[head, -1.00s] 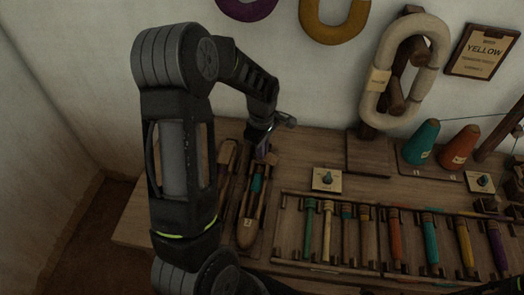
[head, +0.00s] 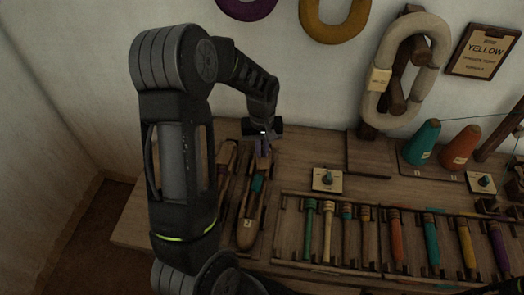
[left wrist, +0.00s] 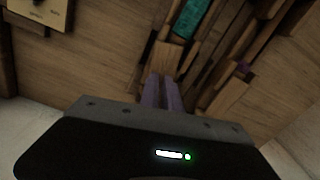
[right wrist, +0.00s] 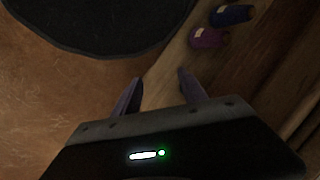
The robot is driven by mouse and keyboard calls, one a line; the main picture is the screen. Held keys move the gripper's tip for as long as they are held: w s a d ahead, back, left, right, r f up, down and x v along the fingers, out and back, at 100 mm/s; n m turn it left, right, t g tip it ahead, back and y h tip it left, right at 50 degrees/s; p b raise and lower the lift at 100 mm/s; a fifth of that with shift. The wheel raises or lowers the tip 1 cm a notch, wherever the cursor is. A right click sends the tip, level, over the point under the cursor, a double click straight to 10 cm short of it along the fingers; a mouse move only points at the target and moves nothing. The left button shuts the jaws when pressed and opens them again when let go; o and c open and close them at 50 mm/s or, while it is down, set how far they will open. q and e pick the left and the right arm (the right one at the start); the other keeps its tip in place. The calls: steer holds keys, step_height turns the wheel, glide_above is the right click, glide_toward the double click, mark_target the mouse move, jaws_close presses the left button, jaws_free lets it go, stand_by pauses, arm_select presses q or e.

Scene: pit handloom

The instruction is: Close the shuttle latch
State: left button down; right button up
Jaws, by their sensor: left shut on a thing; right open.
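A wooden boat-shaped shuttle (head: 245,235) with a teal bobbin (head: 258,184) lies in a rack at the left of the bench. The teal bobbin also shows at the top of the left wrist view (left wrist: 192,18). My left gripper (head: 263,152) is at the shuttle's far end, pointing down. In the left wrist view its fingers (left wrist: 160,80) are close together at the wood beyond the bobbin. They are shut on a small part, apparently the shuttle latch, which they hide. My right gripper (right wrist: 160,92) is open and empty in the right wrist view.
A second shuttle (head: 227,158) lies just left of the first. A small plate with a knob (head: 327,180) and a tray of several coloured bobbins (head: 345,267) are to the right. Purple (right wrist: 208,38) and blue bobbins (right wrist: 232,14) lie beyond my right gripper.

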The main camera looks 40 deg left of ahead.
mark_target(262, 154)
arm_select(q)
steer(key=shift+m, duration=1.2)
steer(key=c, duration=1.8)
jaws_free()
steer(key=shift+r, duration=0.1)
step_height(262, 154, up, 8)
steer(key=shift+f, duration=0.2)
